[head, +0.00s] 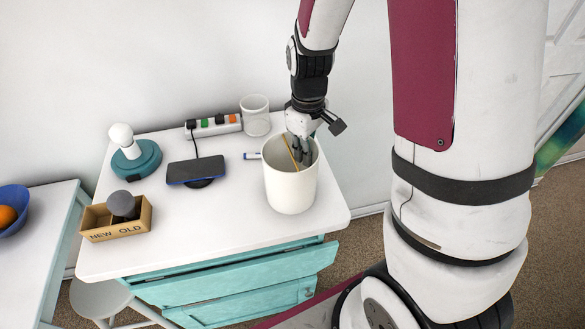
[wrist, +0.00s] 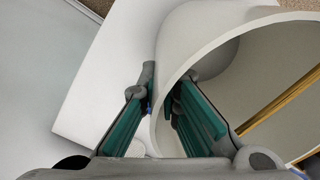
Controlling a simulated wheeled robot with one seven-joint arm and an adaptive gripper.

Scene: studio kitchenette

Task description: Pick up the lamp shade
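The lamp shade, which I take to be the large white tapered cylinder (head: 290,190), stands open end up on the white table near its right side. In the wrist view its wall and rim (wrist: 156,128) pass between my two fingers. My gripper (head: 302,152) points down at the shade's far rim. In the wrist view my gripper (wrist: 160,100) has one teal-padded finger inside the shade and one outside. It looks open, with a narrow gap beside the wall. A thin wooden bar (head: 289,152) shows inside the shade. The lamp base with its bulb (head: 136,160) stands at the left.
Table (head: 225,235) also holds a NEW/OLD box (head: 118,232) with a grey ball, a dark pad (head: 195,170), a power strip (head: 213,125), a white cup (head: 255,115) and a marker (head: 252,156) close to the shade. A teal drawer (head: 240,275) juts out in front.

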